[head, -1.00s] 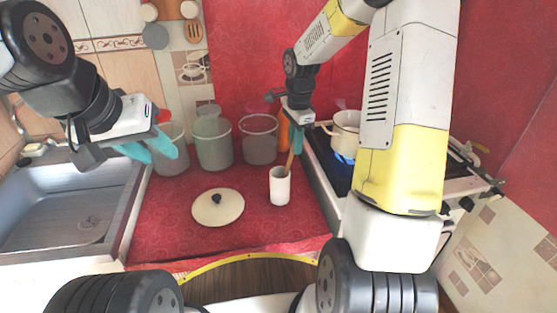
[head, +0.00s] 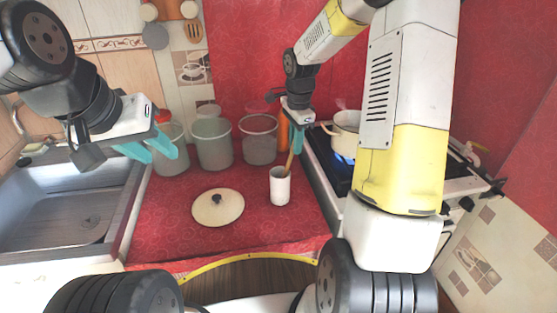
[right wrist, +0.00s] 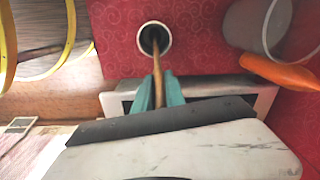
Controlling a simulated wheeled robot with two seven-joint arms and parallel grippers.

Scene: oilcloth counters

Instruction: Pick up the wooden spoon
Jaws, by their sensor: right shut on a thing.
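The wooden spoon (head: 289,163) leans to the right in a white cup (head: 280,187) on the red counter, its lower part hidden inside the cup. My right gripper (head: 297,143) is shut on the upper part of the spoon, above the cup. In the right wrist view the spoon (right wrist: 157,62) runs from the dark mouth of the cup (right wrist: 154,27) to between the teal fingers of the right gripper (right wrist: 159,90). My left gripper (head: 152,152) is open and empty near the sink, in front of the canisters.
A cream pot lid (head: 218,207) lies left of the cup. Several grey canisters (head: 212,145) stand behind it. An orange bottle (head: 283,131) stands behind the right gripper. A pot (head: 346,127) sits over a blue flame on the stove at right. The sink (head: 65,215) is at left.

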